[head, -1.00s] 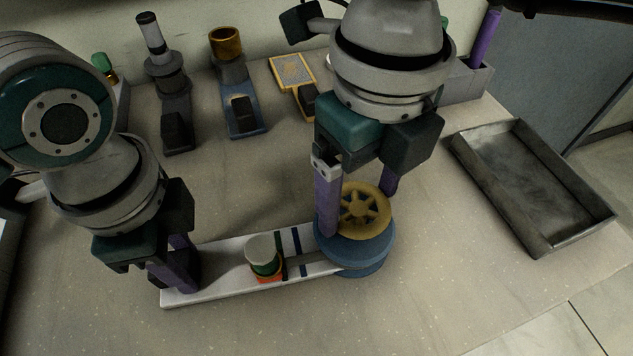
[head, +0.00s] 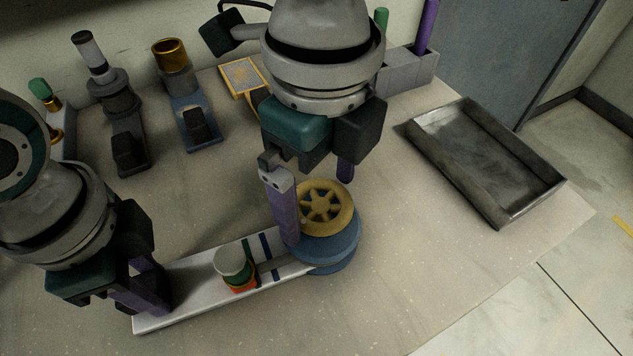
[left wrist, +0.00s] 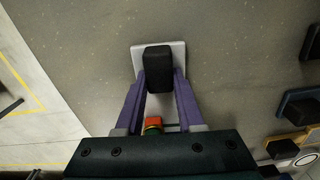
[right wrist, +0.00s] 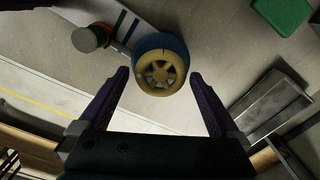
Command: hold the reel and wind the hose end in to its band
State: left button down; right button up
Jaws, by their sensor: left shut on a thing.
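The reel has a white base board (head: 185,293), a blue drum (head: 335,250) at its right end and a yellow spoked wheel (head: 326,207) on top. My left gripper (head: 145,290) is shut on the black block (left wrist: 158,70) at the board's left end. The hose end (head: 234,265), a white-topped cylinder with green and orange below, stands on the board. A grey hose (head: 285,266) runs from it to the drum. Green and blue bands (head: 265,250) cross the board between hose end and drum. My right gripper (right wrist: 160,75) is open, its fingers apart on either side of the wheel.
A grey metal tray (head: 490,165) lies at the right of the table. Along the back stand a dark instrument (head: 122,110), a blue stand with a brass cup (head: 185,95), a yellow-framed plate (head: 243,78) and a grey holder (head: 408,72). The front of the table is clear.

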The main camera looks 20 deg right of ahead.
aim_at(321, 202)
notch_tip(321, 202, up, 12)
dwell(0.6)
dwell(0.5)
notch_tip(321, 202, down, 12)
jog(key=shift+f, duration=0.1)
dwell(0.4)
jog(key=c, duration=1.2)
